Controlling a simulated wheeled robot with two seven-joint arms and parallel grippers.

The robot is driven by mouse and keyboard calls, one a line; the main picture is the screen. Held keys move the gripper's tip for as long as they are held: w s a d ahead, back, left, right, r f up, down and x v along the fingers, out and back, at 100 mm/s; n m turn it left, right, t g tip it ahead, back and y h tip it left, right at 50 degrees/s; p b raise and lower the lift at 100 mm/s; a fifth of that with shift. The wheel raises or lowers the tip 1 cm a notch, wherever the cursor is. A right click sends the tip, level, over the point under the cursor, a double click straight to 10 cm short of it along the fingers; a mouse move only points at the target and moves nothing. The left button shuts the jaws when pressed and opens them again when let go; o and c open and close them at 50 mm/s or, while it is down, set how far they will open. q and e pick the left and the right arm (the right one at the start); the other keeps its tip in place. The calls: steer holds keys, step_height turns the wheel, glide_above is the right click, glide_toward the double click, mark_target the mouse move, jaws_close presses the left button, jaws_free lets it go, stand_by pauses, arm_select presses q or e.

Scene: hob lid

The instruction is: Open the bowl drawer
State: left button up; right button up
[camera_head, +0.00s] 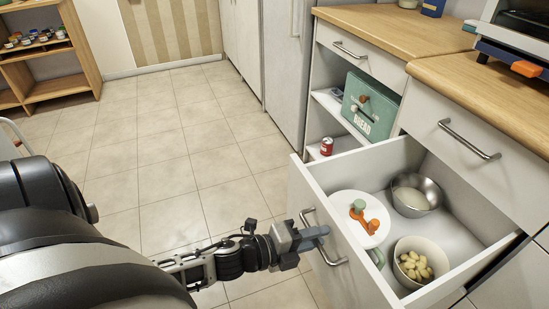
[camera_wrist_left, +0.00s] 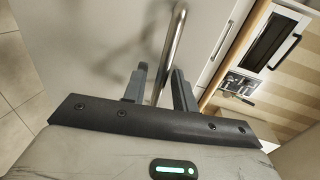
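The bowl drawer (camera_head: 345,165) stands pulled well out of the cabinet in the head view. My left gripper (camera_head: 322,236) is at this handle. In the left wrist view the handle (camera_wrist_left: 172,50) passes between the two fingers of my left gripper (camera_wrist_left: 160,90), with gaps visible beside the bar. My right gripper is out of view.
A shut drawer with a handle (camera_head: 470,140) is above right, under a wooden worktop (camera_head: 500,90). A green bread box (camera_head: 368,108) and a red can (camera_head: 327,146) sit on open shelves. The tiled floor (camera_head: 180,150) is clear to the left.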

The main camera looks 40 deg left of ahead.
arm_select(q)
steer(key=p+v, duration=0.1)
steer(key=v, duration=1.5)
steer(key=shift+w, duration=0.1)
